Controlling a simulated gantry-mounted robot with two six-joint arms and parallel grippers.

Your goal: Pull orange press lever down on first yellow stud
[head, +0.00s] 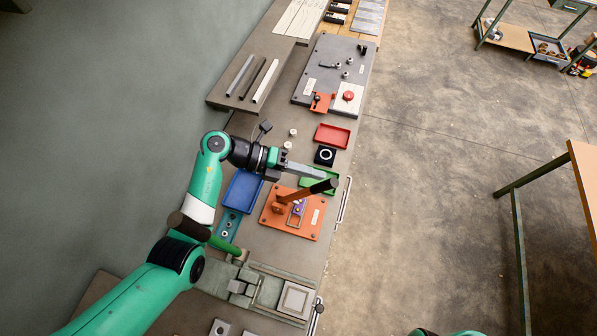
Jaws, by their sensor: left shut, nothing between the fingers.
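The orange press (268,220) sits on the bench, its orange base plate flat. Its lever (305,195) slants up to the right and ends in a dark handle (330,185). A small purple part (298,209) stands under the lever on the press. A yellow stud is too small to make out there. My left gripper (323,174) is shut and empty, its fingers pointing right just above the dark handle in the picture. Whether they touch it I cannot tell. My right gripper is not in view.
A blue tray (242,190), a red tray (332,136) and a partly hidden green tray (331,175) lie around the press. A grey-green vise (262,287) stands nearer. A grey plate (315,75) with fittings lies farther back. Open floor lies right of the bench.

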